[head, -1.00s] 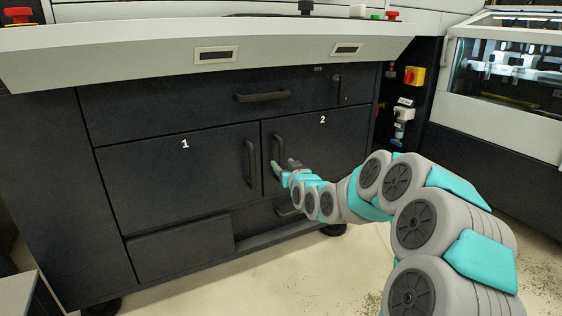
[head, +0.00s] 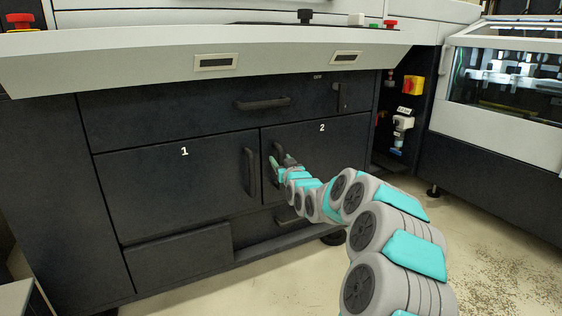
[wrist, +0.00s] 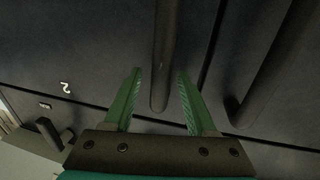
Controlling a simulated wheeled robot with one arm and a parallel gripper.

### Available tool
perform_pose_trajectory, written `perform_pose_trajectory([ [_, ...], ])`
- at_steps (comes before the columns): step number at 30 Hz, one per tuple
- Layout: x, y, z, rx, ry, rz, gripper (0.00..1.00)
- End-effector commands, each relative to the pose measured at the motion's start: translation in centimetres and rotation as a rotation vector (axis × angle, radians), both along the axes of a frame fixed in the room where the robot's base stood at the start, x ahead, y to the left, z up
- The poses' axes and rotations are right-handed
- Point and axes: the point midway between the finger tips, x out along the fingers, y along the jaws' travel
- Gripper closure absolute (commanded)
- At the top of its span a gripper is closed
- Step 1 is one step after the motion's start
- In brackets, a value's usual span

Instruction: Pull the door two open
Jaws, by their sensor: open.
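Door two (head: 335,145) is a dark cabinet door marked "2", right of door one, and it looks shut. Its upright black bar handle (head: 278,150) is near the door's left edge. My gripper (head: 280,163) is at this handle. In the wrist view the open green fingers (wrist: 160,90) stand on either side of the handle (wrist: 165,60), with a visible gap on each side. The lower part of the handle is partly hidden by the gripper in the head view.
Door one (head: 180,185) with its own bar handle (head: 249,173) is close on the left. A drawer (head: 215,105) with a horizontal handle is above, and a lower panel (head: 180,250) below. A grey ledge (head: 130,60) overhangs the front. Open floor (head: 230,295) lies in front.

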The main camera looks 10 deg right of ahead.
Motion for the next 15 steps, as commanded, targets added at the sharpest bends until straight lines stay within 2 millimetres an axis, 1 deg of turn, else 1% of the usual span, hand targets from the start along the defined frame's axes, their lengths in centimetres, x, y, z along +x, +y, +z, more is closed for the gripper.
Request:
perform_pose_trajectory([
  [3,0.30,0.04,0.04,0.000,-0.001,-0.001,0.43],
  [11,0.31,0.04,0.07,0.000,-0.001,0.000,0.44],
  [15,0.30,0.03,0.06,0.000,-0.001,-0.001,0.60],
])
